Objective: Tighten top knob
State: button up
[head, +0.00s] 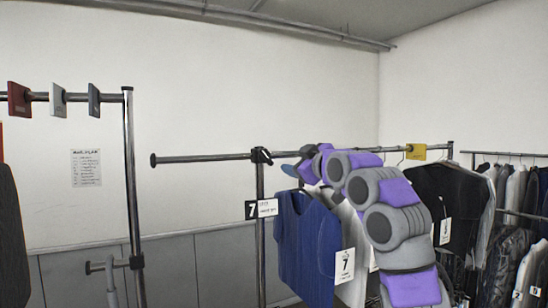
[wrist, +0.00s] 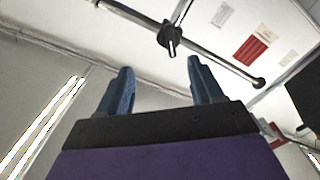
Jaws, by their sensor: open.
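The top knob (head: 262,155) is a black clamp knob where the rail crosses the upright post, above the tag marked 7. In the wrist view the knob (wrist: 170,38) shows dark against the metal rail, beyond my fingertips and a little right of midway between them. My gripper (head: 289,171) is just right of the knob in the head view, partly hidden by my purple and grey arm. In the wrist view my gripper (wrist: 159,72) has its two blue fingers spread wide, with nothing between them. The fingers look apart from the knob.
A blue shirt (head: 303,240) and other garments hang below the rail (head: 200,158), close under my arm. A yellow tag (head: 416,152) sits on the rail at right. Another rack post (head: 131,180) stands at left.

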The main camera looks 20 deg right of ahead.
jog(key=p, duration=0.2)
send_near(267, 157)
jog(key=w+p, duration=0.2)
jog(key=w, duration=0.1)
jog(key=w+a+p, duration=0.1)
jog(key=w+p, duration=0.1)
jog(key=w, duration=0.2)
jog(key=w+a+p, duration=0.1)
jog(key=w+p, duration=0.2)
jog(key=shift+w+a+r, duration=0.1)
jog(key=shift+w+r, duration=0.05)
jog(key=shift+r, duration=0.15)
jog(key=shift+w+d+f, duration=0.1)
jog(key=shift+d+f, duration=0.05)
jog(key=shift+d, duration=0.65)
jog(key=shift+w+d+f, duration=0.1)
jog(key=shift+d+f, duration=0.05)
jog(key=shift+d, duration=0.65)
jog(key=shift+c, duration=1)
jog(key=shift+a+r, duration=0.15)
jog(key=shift+a, duration=0.9)
jog(key=c, duration=0.5)
jog(key=shift+c, duration=0.5)
jog(key=shift+d, duration=0.35)
jog(key=shift+c, duration=1)
